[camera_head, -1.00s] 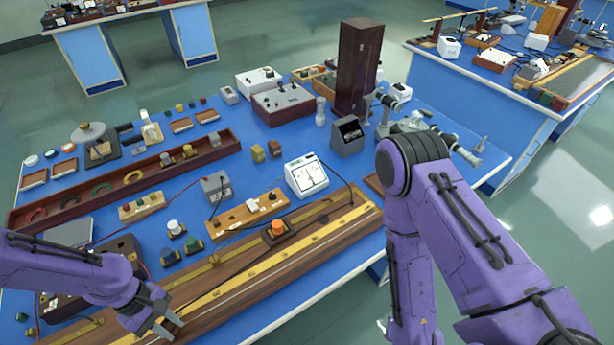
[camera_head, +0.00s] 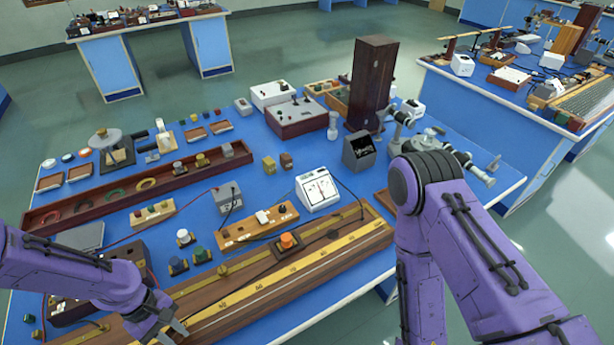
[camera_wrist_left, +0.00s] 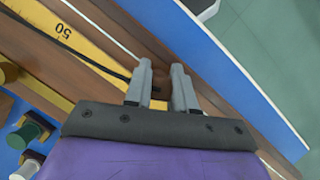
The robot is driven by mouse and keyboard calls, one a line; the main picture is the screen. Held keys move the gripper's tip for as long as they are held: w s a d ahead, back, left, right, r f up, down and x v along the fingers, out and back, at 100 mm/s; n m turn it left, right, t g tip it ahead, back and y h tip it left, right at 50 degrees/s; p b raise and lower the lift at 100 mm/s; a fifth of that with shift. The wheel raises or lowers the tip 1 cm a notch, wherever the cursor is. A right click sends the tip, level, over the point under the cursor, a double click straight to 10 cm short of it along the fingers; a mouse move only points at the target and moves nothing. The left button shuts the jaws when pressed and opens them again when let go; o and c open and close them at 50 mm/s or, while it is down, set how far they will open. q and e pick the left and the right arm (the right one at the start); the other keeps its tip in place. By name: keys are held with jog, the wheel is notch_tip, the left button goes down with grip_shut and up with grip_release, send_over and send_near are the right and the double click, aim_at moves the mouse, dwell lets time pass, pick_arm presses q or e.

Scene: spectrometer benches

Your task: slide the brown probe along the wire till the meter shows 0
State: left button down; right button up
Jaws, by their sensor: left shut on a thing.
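The long wooden wire board (camera_head: 215,322) with its yellow scale strip runs diagonally across the front of the bench. My left gripper (camera_head: 178,331) is over its near left part. In the left wrist view, the left gripper (camera_wrist_left: 160,88) is shut on the brown probe (camera_wrist_left: 160,78), which is mostly hidden between the fingers, close beside the scale strip near the 50 mark. The white meter (camera_head: 318,190) stands behind the board; its needle looks near the middle, but the exact reading is too small to tell.
An orange-topped knob (camera_head: 288,241) sits on the board. Behind it are a wooden key strip (camera_head: 258,228), a grey box (camera_head: 228,199) and green and blue terminals. A dark lead crosses the board. A tall dark wooden case (camera_head: 373,85) stands at the back.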

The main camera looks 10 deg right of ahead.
dwell(0.7)
pick_arm(q)
jog(key=c, duration=0.9)
grip_release()
jog(key=shift+o, duration=0.2)
